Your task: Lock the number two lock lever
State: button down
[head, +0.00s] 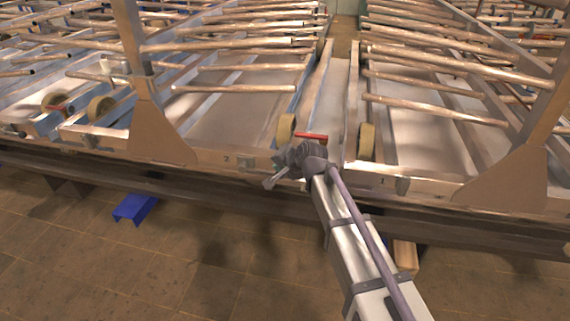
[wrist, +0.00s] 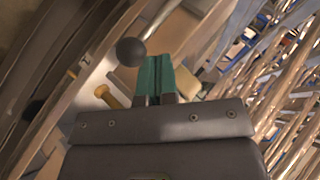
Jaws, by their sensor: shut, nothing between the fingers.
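A red lever handle (head: 311,136) lies across the front frame, just beyond my wrist in the head view. A plate marked "2" (head: 225,158) is on the front beam to its left. In the wrist view, a dark round knob (wrist: 131,51) sits just left of my gripper's teal fingertips (wrist: 157,58). The fingers are together and hold nothing. I cannot tell whether they touch the knob, or whether it belongs to the red handle. In the head view, my wrist hides part of the lever area, and the fingertips are not distinct.
Brass-coloured pins (wrist: 112,97) stand left of the fingers. Pale rollers (head: 286,130) and (head: 367,141) flank the central gap. Upright posts (head: 150,120) and many long metal rods rise around the frame. Another red handle (head: 56,108) is far left. The floor in front is mostly clear.

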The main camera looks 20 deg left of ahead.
jog(key=shift+s+d+f+b, duration=0.1)
jog(key=shift+d+f+b, duration=0.1)
jog(key=shift+f+b, duration=0.2)
jog(key=shift+d+f+b, duration=0.15)
jog(key=shift+f+b, duration=0.15)
jog(key=shift+f, duration=0.2)
jog(key=shift+d, duration=0.1)
jog(key=p+v, duration=0.8)
jog(key=v, duration=0.4)
jog(key=shift+r, duration=0.15)
